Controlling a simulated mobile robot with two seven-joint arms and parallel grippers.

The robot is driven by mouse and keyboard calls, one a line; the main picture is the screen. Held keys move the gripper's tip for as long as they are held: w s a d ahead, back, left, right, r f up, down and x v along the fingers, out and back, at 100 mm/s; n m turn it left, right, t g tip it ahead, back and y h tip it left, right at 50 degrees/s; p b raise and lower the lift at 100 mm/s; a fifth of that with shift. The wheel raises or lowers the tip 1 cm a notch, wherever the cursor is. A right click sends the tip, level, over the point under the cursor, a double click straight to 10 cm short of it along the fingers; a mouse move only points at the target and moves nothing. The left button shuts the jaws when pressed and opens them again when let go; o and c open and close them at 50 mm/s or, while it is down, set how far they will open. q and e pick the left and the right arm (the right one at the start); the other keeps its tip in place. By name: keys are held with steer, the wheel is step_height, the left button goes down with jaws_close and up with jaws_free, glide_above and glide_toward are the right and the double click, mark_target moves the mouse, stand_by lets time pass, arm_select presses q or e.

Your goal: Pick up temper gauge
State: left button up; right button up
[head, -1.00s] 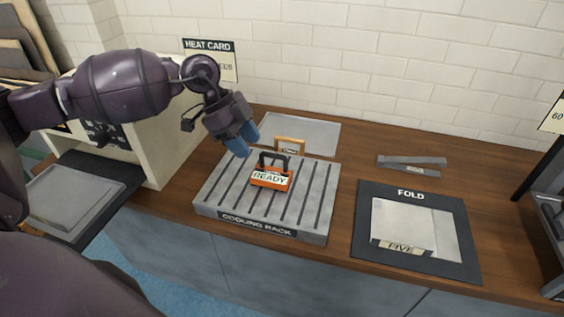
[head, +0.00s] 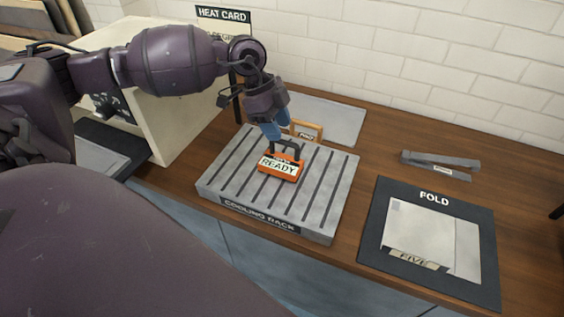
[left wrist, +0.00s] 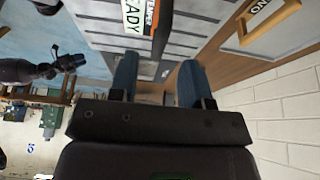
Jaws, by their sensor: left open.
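The temper gauge appears to be the orange block (head: 279,170) with a white READY label and a dark handle. It stands on the grey slotted cooling rack (head: 225,185). My left gripper (head: 279,136) is open, with its blue fingertips just above and behind the handle in the head view. In the left wrist view the gauge (left wrist: 136,18) shows at the top, partly cut off, with its dark handle ahead of the gap between the open fingers (left wrist: 157,75). Whether a finger touches it cannot be told. A dark gripper-like part (left wrist: 68,62), probably my right gripper, shows small at the left.
A dark FOLD mat (head: 375,225) and metal tongs (head: 440,162) lie to the right. A cream oven-like box (head: 165,130) stands at the left, with the wall behind.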

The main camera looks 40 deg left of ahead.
mark_target(285, 142)
arm_select(q)
steer(key=x, duration=0.5)
steer(key=shift+b, duration=0.4)
steer(key=shift+c, duration=0.4)
jaws_close()
